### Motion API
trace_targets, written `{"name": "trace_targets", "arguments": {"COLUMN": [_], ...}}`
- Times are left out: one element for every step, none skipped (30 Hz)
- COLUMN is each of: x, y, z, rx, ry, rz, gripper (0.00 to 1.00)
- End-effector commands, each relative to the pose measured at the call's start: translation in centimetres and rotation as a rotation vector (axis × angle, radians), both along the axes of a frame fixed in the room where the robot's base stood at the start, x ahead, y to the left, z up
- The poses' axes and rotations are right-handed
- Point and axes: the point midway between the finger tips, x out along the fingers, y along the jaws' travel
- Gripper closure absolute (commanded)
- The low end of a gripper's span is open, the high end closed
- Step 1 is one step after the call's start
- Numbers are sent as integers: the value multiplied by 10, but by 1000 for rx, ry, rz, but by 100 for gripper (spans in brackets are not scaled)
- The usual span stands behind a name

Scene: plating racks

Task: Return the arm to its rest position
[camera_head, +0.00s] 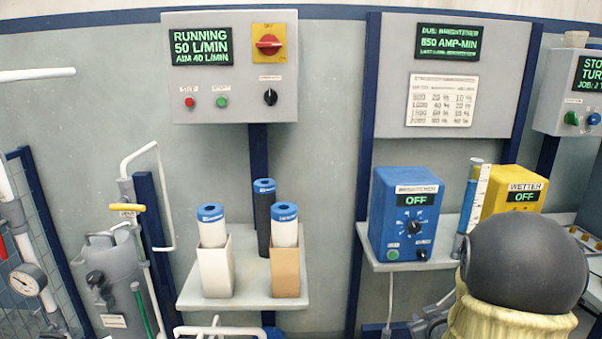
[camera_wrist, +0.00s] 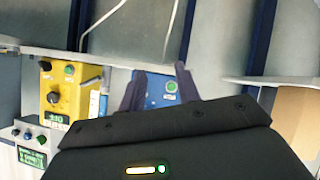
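My gripper (camera_wrist: 160,70) shows in the wrist view, with its two dark fingers apart and nothing seen between them. Its fingers overlap the view of the blue brightener box (camera_wrist: 158,92); I cannot tell how far off the box is. In the head view the blue brightener box (camera_head: 405,215) stands on a shelf at right of centre, its display reading OFF. My gripper is not visible in the head view. A dark rounded part with a cream sleeve, apparently of my arm, fills the lower right there and hides part of the area behind it.
The yellow wetter box (camera_head: 517,190), reading OFF, stands beside a clear cylinder (camera_head: 474,205). A shelf (camera_head: 245,283) at centre carries blue-capped cartridges, two of them in open boxes. A control panel (camera_head: 230,95) reads RUNNING, 50 L/MIN. A grey tank (camera_head: 122,280) stands at lower left.

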Motion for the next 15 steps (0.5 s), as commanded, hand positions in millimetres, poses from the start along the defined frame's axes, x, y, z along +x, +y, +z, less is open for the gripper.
{"name": "trace_targets", "arguments": {"x": [-7, -12, -20, -26, -33, -42, -49, -57, -67, -75, -84, -94, -102, -109, -119], "y": [11, 17, 25, 31, 37, 46, 52, 59, 67, 74, 80, 88, 94, 99, 105], "z": [0, -1, -3, -4, -6, -7, -8, -9, -11, -11, -12, -13, -13, -14, -14], "rx": [26, 41, 63, 79, 94, 115, 131, 145, 165, 179, 193, 209, 220, 231, 243], "ry": [45, 76, 119, 151, 183, 227, 259, 293, 337, 369, 403, 445, 473, 501, 536], "rz": [-14, -26, -39, -51, -61, -74, -84, -93, -105, -113, -122, -131, -137, -145, -152], "gripper": [67, 67, 67, 67, 67, 67, 67, 67, 67, 67, 67, 67, 67, 67, 67]}}
